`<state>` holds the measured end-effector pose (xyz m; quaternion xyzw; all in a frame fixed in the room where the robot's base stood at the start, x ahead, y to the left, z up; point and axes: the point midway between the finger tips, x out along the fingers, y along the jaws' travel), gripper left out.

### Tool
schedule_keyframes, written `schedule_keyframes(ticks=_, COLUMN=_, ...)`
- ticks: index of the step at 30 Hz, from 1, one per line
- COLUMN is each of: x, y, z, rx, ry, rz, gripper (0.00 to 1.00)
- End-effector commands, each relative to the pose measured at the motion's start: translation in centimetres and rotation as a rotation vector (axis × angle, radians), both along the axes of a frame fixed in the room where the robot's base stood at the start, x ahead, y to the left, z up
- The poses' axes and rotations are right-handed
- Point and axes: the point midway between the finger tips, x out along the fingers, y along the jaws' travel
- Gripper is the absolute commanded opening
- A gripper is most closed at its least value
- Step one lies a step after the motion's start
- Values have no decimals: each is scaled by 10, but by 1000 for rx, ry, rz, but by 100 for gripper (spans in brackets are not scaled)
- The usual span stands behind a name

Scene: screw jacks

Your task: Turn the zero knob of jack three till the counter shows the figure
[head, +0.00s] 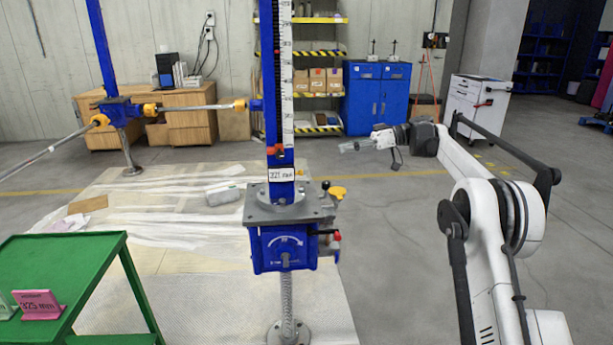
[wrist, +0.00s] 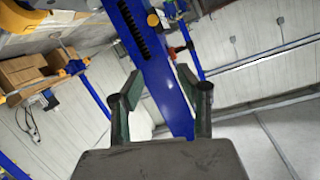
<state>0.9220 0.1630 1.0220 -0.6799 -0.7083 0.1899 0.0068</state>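A jack stands in the middle of the head view, with a blue post (head: 268,90), a long white scale (head: 286,75) and a blue gear housing (head: 283,250). A white plate (head: 281,173) on the post reads what looks like "321 mm". A small red part (head: 338,236) and a yellow part (head: 337,191) sit at its right side; I cannot tell which is the zero knob. No jack number is readable. My gripper (head: 358,146) is right of the post, apart from it. In the wrist view my gripper (wrist: 160,92) is open and empty, with a blue post (wrist: 150,62) beyond its fingers.
A green cart (head: 75,242) at left carries a pink card (head: 40,305) reading "325 mm". Another blue post (head: 103,50) with rods stands behind left. Blue cabinets (head: 376,95) and a white drawer cabinet (head: 477,105) stand at the back. Floor between the jack and cabinets looks clear.

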Motion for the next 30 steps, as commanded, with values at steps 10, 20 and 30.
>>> schedule_keyframes(ticks=10, x=16, y=-8, z=-66, rx=215, ry=-184, rz=129, gripper=36)
schedule_keyframes(ticks=20, x=13, y=-11, z=-86, rx=289, ry=-253, rz=165, gripper=36)
schedule_keyframes(ticks=30, x=7, y=14, z=-87, rx=288, ry=-252, rz=159, gripper=36)
